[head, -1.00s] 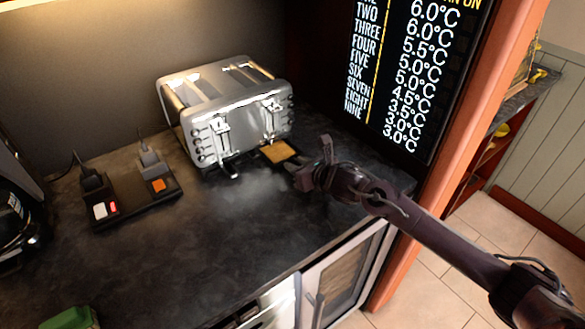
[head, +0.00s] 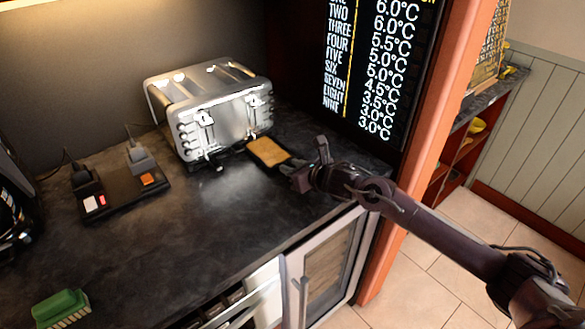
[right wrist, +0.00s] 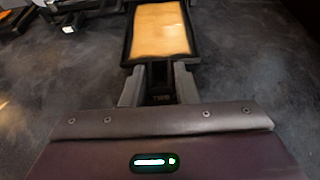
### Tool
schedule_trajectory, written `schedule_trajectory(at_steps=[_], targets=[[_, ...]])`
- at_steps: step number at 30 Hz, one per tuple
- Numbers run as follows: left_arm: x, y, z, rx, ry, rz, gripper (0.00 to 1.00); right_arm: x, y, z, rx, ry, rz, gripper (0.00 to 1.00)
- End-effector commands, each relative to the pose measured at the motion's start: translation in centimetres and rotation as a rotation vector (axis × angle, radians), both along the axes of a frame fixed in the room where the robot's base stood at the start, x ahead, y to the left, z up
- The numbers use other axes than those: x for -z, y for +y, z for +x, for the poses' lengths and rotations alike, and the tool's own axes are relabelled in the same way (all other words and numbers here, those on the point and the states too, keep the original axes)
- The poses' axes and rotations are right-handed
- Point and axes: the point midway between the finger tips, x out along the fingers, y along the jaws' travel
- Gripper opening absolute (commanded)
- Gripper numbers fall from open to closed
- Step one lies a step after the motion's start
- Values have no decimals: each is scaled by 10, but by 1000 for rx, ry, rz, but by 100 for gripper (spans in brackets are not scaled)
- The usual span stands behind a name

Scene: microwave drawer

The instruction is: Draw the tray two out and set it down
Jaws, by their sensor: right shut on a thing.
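A silver toaster (head: 215,112) stands on the dark counter (head: 190,235). A flat tray with a dark rim and a golden-brown inside, which I take for tray two (head: 268,152), sticks out low at the toaster's right front. My right gripper (head: 296,178) is shut on its near end; the right wrist view shows the fingers (right wrist: 158,84) on a dark tab below the tray (right wrist: 160,32). Whether the tray's far end is still inside the toaster is unclear. Another dark handle (head: 213,166) sits low at the front, left of the tray. My left gripper is not in view.
A black socket block (head: 122,192) with plugs lies left of the toaster. A green brush (head: 60,306) is at the front left. A lit temperature board (head: 375,65) stands behind right. The counter's front middle is clear.

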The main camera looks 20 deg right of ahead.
Motion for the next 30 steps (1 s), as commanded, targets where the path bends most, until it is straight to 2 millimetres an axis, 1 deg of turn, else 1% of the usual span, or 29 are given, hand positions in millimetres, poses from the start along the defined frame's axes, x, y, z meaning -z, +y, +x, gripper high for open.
schedule_trajectory(at_steps=[2, 3, 8, 9, 16, 20, 30], targets=[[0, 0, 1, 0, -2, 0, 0, -1, 0, 0, 0, -1, 0, 3], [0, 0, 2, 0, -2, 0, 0, -1, 0, 0, 0, -1, 0, 30], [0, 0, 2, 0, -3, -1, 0, 0, 0, 0, 0, -1, 0, 51], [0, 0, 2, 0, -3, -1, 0, 0, 0, 0, 0, -1, 0, 53], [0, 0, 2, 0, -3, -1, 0, 0, 0, 0, 0, 0, 0, 53], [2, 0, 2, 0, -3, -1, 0, -2, -3, -7, 0, -1, -2, 53], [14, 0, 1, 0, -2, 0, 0, -20, -20, -52, 0, 0, -6, 53]])
